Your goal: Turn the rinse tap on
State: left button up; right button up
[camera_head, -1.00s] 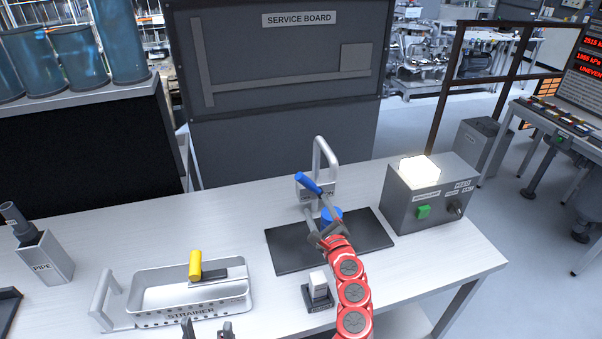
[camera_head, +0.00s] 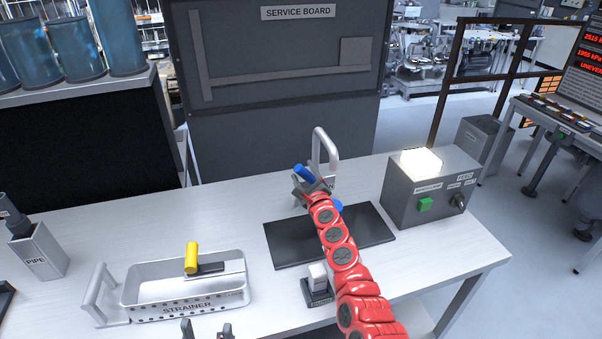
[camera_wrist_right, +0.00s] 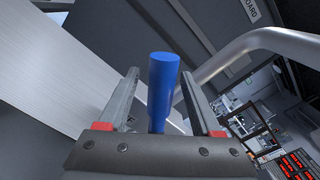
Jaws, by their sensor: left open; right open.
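The rinse tap has a grey curved spout (camera_head: 326,145) at the back of the table and a blue lever handle (camera_head: 304,173). My right gripper (camera_head: 308,186) is at the blue handle, on the end of the red arm. In the right wrist view the blue handle (camera_wrist_right: 162,88) stands between the two open fingers of my right gripper (camera_wrist_right: 156,95), with a gap visible on at least one side. The tap's base is hidden behind my gripper. My left gripper (camera_head: 206,330) is open and empty at the bottom edge of the head view.
A grey box with a green button (camera_head: 425,204) stands right. A strainer tray (camera_head: 135,292) with a yellow-handled tool (camera_head: 191,258) lies left; a small white-topped block (camera_head: 317,283) stands in front.

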jog(key=b+x, duration=0.2)
jog(key=shift+w+a+f, duration=0.15)
jog(key=shift+w+f, duration=0.1)
jog(key=shift+w, duration=0.05)
jog(key=shift+w+r+b, duration=0.3)
jog(key=shift+w+b, duration=0.1)
jog(key=shift+b, duration=0.1)
grip_shut()
dwell(1.0)
